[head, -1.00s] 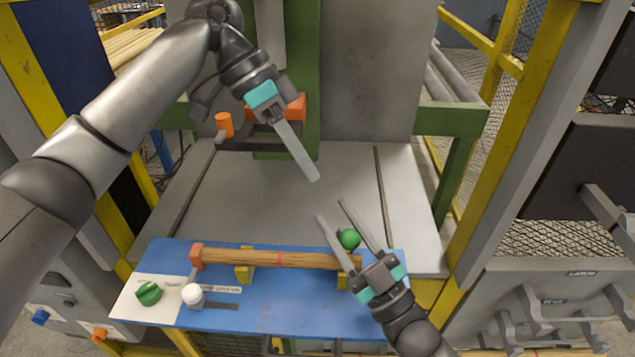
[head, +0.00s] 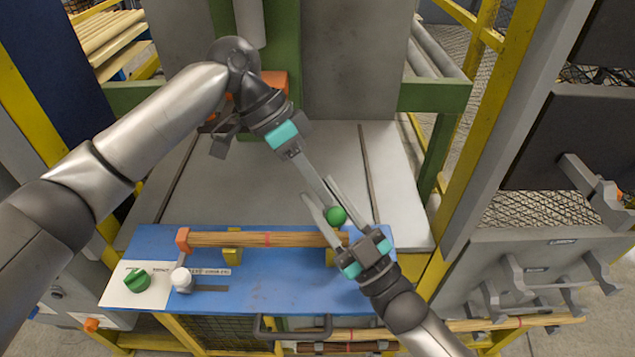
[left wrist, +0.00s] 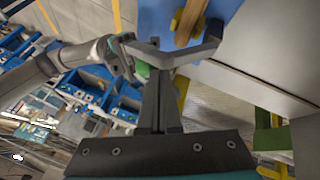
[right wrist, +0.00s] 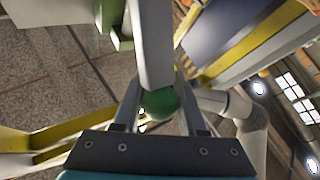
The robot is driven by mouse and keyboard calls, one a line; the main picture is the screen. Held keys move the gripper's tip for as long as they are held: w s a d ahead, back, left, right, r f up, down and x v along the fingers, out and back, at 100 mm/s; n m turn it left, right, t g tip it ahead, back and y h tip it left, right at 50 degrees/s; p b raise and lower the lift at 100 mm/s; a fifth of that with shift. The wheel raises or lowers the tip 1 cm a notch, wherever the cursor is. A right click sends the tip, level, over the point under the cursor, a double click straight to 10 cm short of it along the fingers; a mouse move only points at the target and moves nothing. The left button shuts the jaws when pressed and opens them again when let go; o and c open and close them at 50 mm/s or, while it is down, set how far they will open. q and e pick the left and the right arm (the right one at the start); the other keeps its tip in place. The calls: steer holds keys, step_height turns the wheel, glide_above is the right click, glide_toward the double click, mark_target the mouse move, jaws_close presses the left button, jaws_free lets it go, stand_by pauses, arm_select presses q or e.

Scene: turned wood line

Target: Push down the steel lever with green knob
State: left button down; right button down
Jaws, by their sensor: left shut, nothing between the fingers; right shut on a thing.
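The green knob (head: 336,215) is a ball above the right end of the blue panel. My right gripper (head: 316,188) is shut on it, with one finger on each side and the tips reaching past it. In the right wrist view the knob (right wrist: 158,104) sits between the fingers. My left gripper (head: 328,203) is shut and empty; its fingers slant down from the upper left, with the tips at the knob. I cannot tell whether they touch it. In the left wrist view the knob (left wrist: 142,69) shows partly beside the left fingers. The steel lever's shaft is not clearly visible.
A bundle of thin wooden rods (head: 215,240) lies across yellow supports on the blue panel (head: 270,285). A green dial (head: 137,280) and a white knob (head: 181,280) are at its left. A bare grey table (head: 290,190) lies behind. Yellow posts flank the station.

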arm_select(q)
steer(key=shift+s+d+f, duration=0.25)
steer(key=shift+s+f, duration=0.25)
steer(key=shift+s, duration=0.35)
arm_select(e)
steer(key=shift+r, duration=0.1)
steer(key=c, duration=0.8)
jaws_free()
steer(key=o, duration=0.3)
arm_select(q)
steer(key=shift+w+r, duration=0.1)
steer(key=shift+w, duration=0.05)
arm_select(e)
steer(key=shift+o, duration=0.2)
